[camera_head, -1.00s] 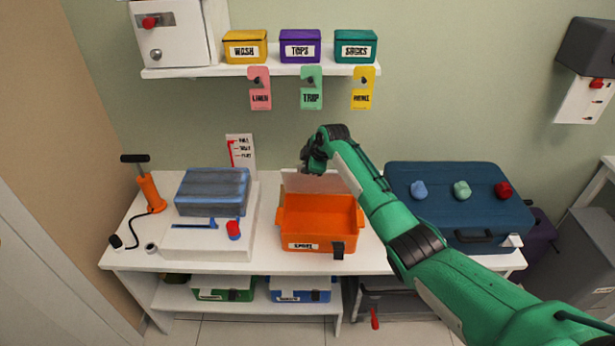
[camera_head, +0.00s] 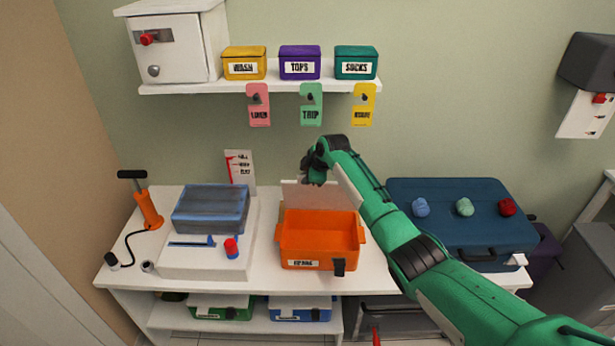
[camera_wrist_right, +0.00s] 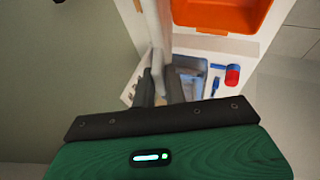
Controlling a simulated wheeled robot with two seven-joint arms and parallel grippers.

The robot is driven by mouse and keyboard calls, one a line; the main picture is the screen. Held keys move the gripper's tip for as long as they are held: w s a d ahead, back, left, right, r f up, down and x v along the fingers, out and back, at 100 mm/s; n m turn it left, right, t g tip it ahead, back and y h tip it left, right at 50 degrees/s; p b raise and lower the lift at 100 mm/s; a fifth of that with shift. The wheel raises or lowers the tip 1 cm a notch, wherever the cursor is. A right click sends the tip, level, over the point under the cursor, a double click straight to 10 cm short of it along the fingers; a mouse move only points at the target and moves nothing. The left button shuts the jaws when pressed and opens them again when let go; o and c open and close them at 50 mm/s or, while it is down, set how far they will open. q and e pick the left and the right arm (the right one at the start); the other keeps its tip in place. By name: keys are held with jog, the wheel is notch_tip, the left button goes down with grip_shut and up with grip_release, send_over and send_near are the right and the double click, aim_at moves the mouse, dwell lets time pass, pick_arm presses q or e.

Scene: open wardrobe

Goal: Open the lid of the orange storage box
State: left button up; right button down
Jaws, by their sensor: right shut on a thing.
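The orange storage box (camera_head: 320,248) stands on the white table with its inside showing empty. Its pale translucent lid (camera_head: 328,197) stands raised at the back edge of the box, roughly upright. In the right wrist view the orange box (camera_wrist_right: 222,14) is at the top right, with the lid (camera_wrist_right: 133,22) beside it. My right gripper (camera_head: 312,178) is at the top left part of the lid and shut on it. The arm hides the lid's right part. The fingers (camera_wrist_right: 158,78) show only partly in the wrist view. My left gripper is not in view.
A blue-grey case (camera_head: 211,208) on a white base sits left of the box, with an orange pump (camera_head: 147,208) farther left. A dark blue suitcase (camera_head: 462,222) stands to the right. Above are a shelf (camera_head: 260,87) with small boxes and hanging tags.

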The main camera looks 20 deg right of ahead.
jog(key=shift+w+r, duration=0.1)
jog(key=shift+r, duration=0.1)
jog(key=c, duration=1.5)
grip_release()
jog(key=shift+f, duration=0.1)
jog(key=b+v, duration=0.3)
jog(key=v, duration=1.1)
jog(key=shift+b, duration=0.35)
jog(key=shift+d, duration=0.1)
